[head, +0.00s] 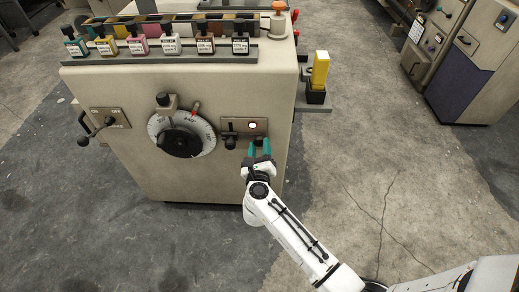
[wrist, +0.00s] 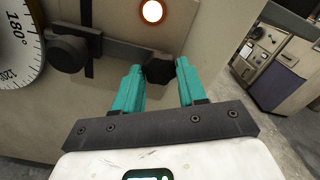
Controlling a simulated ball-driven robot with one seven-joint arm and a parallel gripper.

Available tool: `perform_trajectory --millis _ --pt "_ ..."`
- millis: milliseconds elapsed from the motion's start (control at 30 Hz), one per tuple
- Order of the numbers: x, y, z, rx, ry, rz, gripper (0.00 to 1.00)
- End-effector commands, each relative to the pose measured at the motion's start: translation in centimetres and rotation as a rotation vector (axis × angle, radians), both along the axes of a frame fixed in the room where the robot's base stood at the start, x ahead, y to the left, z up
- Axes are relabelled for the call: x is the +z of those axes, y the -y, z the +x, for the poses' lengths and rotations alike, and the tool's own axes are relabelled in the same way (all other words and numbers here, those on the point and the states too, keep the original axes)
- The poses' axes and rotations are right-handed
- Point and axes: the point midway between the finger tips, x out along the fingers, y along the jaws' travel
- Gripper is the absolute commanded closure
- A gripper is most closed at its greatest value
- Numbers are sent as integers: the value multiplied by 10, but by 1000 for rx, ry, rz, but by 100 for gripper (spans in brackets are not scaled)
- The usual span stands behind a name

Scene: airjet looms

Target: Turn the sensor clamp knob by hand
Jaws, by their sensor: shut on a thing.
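The sensor clamp knob, a dark faceted knob, sits low on the machine's front panel below a lit round lamp. The knob (wrist: 160,70) shows in the wrist view between the teal fingertips. In the head view the knob is small and mostly covered by the fingers. My gripper (head: 259,143) is at the panel's lower right; it also shows in the wrist view (wrist: 158,68). Its two fingers are shut on the knob, one on each side. Whether the knob has turned cannot be told.
Left of the knob is a black handle on a slotted plate (head: 230,142), close to my left finger. Further left are a graduated dial (head: 207,135) and an ON/OFF lever (head: 83,140). The lamp (head: 253,125) is above. Open floor (head: 370,170) lies to the right.

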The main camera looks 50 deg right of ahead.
Motion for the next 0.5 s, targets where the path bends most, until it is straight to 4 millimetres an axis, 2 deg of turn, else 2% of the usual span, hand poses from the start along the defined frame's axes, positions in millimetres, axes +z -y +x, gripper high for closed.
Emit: perform_trajectory --millis 33,67,200,233,500 --pt "-1 -1 0 1 -2 1 81" --pt "-1 -1 0 1 -3 0 56" --pt "-1 0 0 1 -3 0 43" --pt "-1 0 0 0 -3 -1 40" --pt "0 -1 0 1 -3 -2 40"
